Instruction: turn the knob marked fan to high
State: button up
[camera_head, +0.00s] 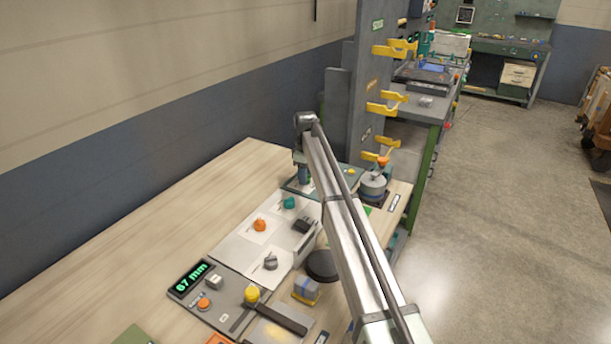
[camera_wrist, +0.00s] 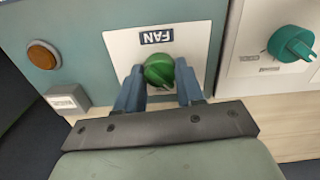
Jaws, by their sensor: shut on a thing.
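The green fan knob (camera_wrist: 159,72) sits on a white plate under a FAN label (camera_wrist: 156,36), on a teal panel (camera_wrist: 88,30). The label appears upside down in the wrist view. My gripper (camera_wrist: 160,80) is shut on the knob, with one blue-grey finger on each side. The knob has a light pointer line, but I cannot read which setting it points to; no setting marks are legible. In the head view, my gripper (camera_head: 304,174) reaches down onto the teal panel (camera_head: 349,180) at the far end of the bench, and the arm hides part of it.
A teal knob (camera_wrist: 292,43) is on the white panel beside it. An orange lamp (camera_wrist: 43,54) and a small grey labelled block (camera_wrist: 67,98) lie left. The head view shows an orange knob (camera_head: 260,225), a grey knob (camera_head: 270,262) and a tall grey post (camera_head: 350,100) close behind.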

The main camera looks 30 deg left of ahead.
jog(key=m, duration=0.4)
jog(key=shift+m, duration=0.4)
jog(key=m, duration=1)
jog(key=shift+m, duration=2.9)
jog(key=o, duration=1)
jog(key=shift+o, duration=0.2)
jog(key=shift+r, duration=0.1)
